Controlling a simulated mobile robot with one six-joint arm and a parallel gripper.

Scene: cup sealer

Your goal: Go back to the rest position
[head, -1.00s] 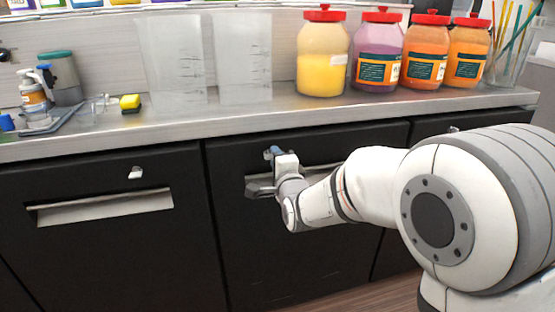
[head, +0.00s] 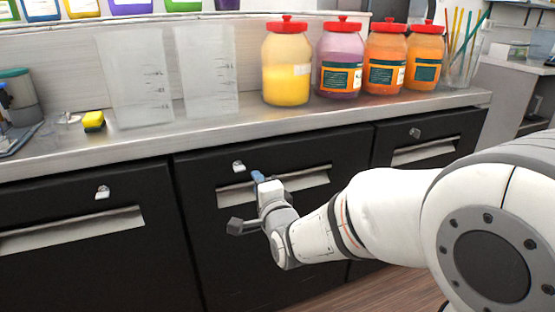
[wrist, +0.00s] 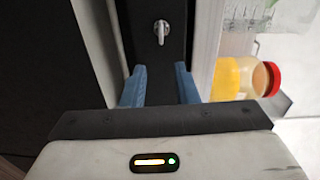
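My gripper (head: 257,177) is in front of the black middle cabinet front (head: 215,255), close to its metal recessed handle (head: 310,182). In the wrist view its two blue fingers (wrist: 160,87) are apart with nothing between them. A small lock or key (wrist: 160,32) on the black front shows beyond the fingertips; in the head view a lock (head: 238,166) sits above the handle. Whether the fingers touch the front I cannot tell.
The counter (head: 85,160) runs above the cabinets. Bare floor (head: 395,290) shows at the lower right.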

